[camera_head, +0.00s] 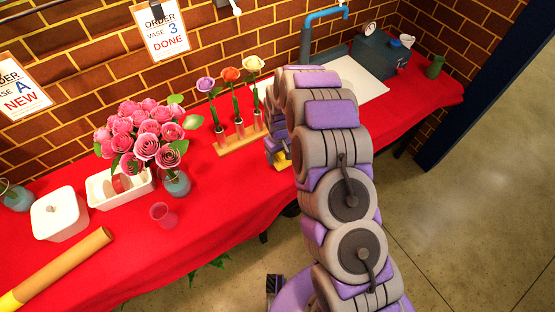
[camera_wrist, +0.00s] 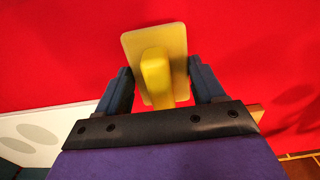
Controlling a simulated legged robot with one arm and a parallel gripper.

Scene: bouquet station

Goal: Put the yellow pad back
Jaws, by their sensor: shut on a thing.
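The yellow pad (camera_wrist: 148,40) has a flat rectangular plate and a raised yellow grip (camera_wrist: 155,75). In the wrist view it sits between the two dark fingers of my gripper (camera_wrist: 160,67), which is shut on the grip. Red cloth fills the view behind the pad; I cannot tell whether the pad touches it. In the head view a small yellow piece of the pad (camera_head: 283,163) shows at the left of my arm, just right of the wooden flower rack (camera_head: 241,142). My arm hides most of the gripper there.
The red-covered table (camera_head: 215,210) holds a vase of pink roses (camera_head: 150,133), a white tray (camera_head: 105,199), a white lidded box (camera_head: 60,214), a pink cup (camera_head: 162,214) and a paper roll (camera_head: 60,269). A white board (camera_head: 367,82) and sink lie at the right. Cloth before the rack is clear.

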